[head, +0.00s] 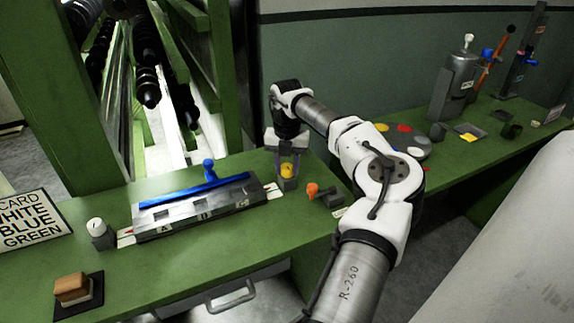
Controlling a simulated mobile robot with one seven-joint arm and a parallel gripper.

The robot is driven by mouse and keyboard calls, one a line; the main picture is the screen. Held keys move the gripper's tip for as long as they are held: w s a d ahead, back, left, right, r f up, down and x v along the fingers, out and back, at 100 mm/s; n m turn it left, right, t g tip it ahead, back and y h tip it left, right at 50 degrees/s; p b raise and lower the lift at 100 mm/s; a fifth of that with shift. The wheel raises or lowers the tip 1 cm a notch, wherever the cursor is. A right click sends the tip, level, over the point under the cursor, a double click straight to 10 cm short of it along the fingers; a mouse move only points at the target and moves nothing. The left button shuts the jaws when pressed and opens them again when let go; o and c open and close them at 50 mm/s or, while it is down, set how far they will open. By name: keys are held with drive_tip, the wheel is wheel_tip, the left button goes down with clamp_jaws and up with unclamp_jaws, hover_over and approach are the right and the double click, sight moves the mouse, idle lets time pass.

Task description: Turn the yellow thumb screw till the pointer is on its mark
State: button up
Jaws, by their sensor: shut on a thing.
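The yellow thumb screw (288,171) stands on the green bench, right of the long grey metal fixture. My gripper (287,163) points down over it from above, with its fingers on either side of it. It is shut on the yellow thumb screw. A dark base shows under the screw. I cannot make out the pointer or its mark at this size.
The grey fixture (205,212) with a blue bar (195,192) lies left of my gripper. An orange-knobbed part (312,190) stands close on the right. A white-topped grey cylinder (100,236) and a brown block (72,287) are further left. Bare bench lies in front.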

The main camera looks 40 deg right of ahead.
sight(287, 166)
drive_tip(key=o, duration=1)
wheel_tip(287, 166, up, 14)
drive_tip(key=b, duration=0.2)
drive_tip(key=shift+f, duration=0.1)
